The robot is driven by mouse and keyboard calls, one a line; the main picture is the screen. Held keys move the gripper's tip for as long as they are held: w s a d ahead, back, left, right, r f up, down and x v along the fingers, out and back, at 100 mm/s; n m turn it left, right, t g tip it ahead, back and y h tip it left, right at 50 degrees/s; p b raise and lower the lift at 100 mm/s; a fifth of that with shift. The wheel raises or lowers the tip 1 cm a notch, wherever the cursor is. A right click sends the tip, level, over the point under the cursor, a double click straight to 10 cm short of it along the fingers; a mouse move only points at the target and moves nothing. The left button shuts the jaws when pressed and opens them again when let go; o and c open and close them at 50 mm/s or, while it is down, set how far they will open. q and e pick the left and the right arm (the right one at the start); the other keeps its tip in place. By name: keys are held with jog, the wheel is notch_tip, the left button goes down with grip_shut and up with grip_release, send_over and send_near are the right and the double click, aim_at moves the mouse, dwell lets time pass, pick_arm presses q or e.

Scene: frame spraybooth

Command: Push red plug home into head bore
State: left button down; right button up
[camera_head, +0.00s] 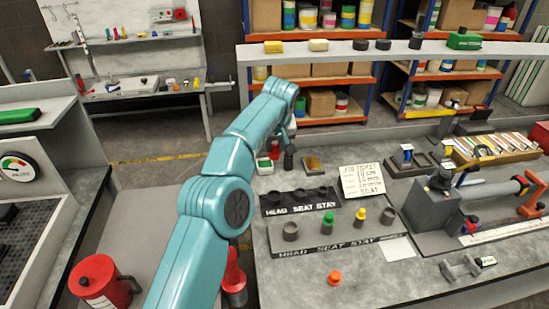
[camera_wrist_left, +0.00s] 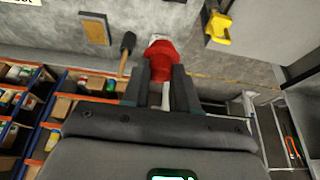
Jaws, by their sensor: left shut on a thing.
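An orange-red plug (camera_head: 334,278) stands on the bench near its front edge, apart from both racks. The lower rack (camera_head: 345,245), marked HEAD SEAT STAY, holds a green plug (camera_head: 328,222), a yellow plug (camera_head: 360,215), and grey collars at its left (camera_head: 290,231) and right (camera_head: 389,214) ends. The black strip (camera_head: 299,202) behind it has the same words and dark round seats. My left gripper (camera_wrist_left: 161,85) is shut on a red thing (camera_wrist_left: 160,62) with a pale stem, at the back left of the bench. My arm partly hides this in the head view. My right gripper is not in view.
A grey clamp fixture with a long tube (camera_head: 490,189) fills the bench's right. A red can (camera_head: 100,283) stands at lower left. The bench's front middle is mostly clear.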

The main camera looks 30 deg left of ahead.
pick_arm(q)
jog(key=shift+r+p, duration=0.6)
jog(key=shift+r, duration=0.7)
jog(key=shift+w, duration=0.1)
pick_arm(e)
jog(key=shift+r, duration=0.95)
pick_arm(q)
jog(key=shift+w+d+f+m, duration=0.2)
jog(key=shift+w+f, duration=0.1)
jog(key=shift+f, duration=0.15)
jog(key=shift+w+d+f+m, duration=0.2)
jog(key=shift+w+f, duration=0.05)
jog(key=shift+f, duration=0.15)
jog(key=shift+d+f, duration=0.4)
jog(key=shift+f, duration=0.35)
jog(key=s+d+f+m+h+b, duration=0.1)
jog(key=s+d+f+m+b, duration=0.1)
jog(key=s+d+b, duration=0.2)
jog(key=s+d+f+m+t+h+b, duration=0.1)
jog(key=s+d+f+m+b, duration=0.2)
jog(key=s, duration=0.6)
jog(key=d+b, duration=0.1)
jog(key=d, duration=0.1)
jog(key=shift+s+d, duration=0.2)
jog(key=shift+d, duration=0.15)
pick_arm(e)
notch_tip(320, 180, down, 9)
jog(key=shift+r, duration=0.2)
